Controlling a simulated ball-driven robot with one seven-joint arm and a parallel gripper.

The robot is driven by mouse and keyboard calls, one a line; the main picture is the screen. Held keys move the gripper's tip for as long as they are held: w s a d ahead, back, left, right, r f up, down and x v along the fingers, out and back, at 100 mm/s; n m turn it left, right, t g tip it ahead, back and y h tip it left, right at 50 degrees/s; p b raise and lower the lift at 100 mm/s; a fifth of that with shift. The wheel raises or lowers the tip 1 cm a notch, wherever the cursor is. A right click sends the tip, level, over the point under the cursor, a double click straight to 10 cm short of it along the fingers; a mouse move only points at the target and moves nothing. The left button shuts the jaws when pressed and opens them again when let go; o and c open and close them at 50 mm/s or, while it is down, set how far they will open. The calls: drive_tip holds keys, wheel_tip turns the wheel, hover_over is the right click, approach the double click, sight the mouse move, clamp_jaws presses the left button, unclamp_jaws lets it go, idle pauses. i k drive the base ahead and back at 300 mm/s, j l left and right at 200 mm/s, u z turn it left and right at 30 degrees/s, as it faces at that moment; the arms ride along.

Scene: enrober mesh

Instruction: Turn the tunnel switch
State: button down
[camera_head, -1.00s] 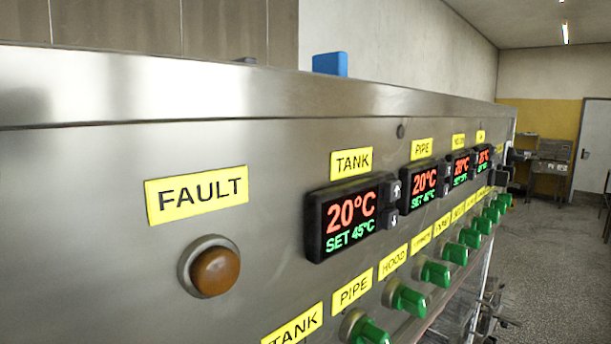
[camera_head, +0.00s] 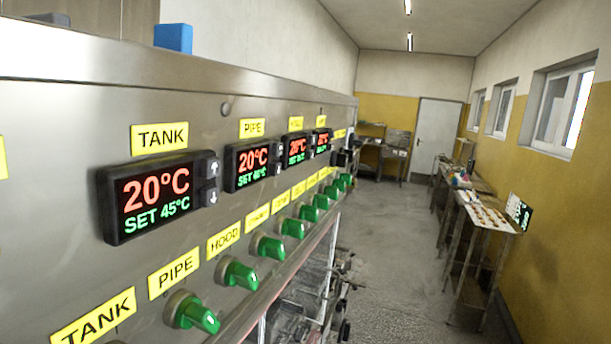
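A row of green rotary switches runs along the steel control panel (camera_head: 60,190), shrinking away toward the back. The nearest readable labels are TANK (camera_head: 93,318), PIPE (camera_head: 173,273) and HOOD (camera_head: 224,240). The PIPE switch (camera_head: 198,314) and HOOD switch (camera_head: 238,275) are clear. Farther switches, such as one beyond HOOD (camera_head: 268,247) and another past it (camera_head: 293,228), have yellow labels too small and slanted to read. I cannot tell which one is the tunnel switch. My gripper is not in view.
Displays above the switches include the TANK display (camera_head: 157,197), reading 20°C, SET 45°C. A blue block (camera_head: 173,38) sits atop the panel. Open floor (camera_head: 395,240) runs along the panel's right to a grey door (camera_head: 435,135). Tables (camera_head: 490,217) line the right wall.

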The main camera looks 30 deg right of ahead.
sight(346, 177)
drive_tip(key=i+l, duration=0.15)
drive_tip(key=l, duration=0.2)
drive_tip(key=i+l, duration=0.15)
drive_tip(key=l, duration=0.15)
drive_tip(key=i+l+u, duration=0.1)
drive_tip(key=l, duration=0.25)
drive_tip(key=i+l, duration=0.2)
drive_tip(key=l, duration=0.15)
drive_tip(key=i+l, duration=0.15)
drive_tip(key=l, duration=0.15)
drive_tip(key=i+l, duration=0.1)
drive_tip(key=i, duration=0.2)
drive_tip(key=i+l, duration=0.1)
drive_tip(key=i, duration=0.25)
drive_tip(key=u, duration=0.05)
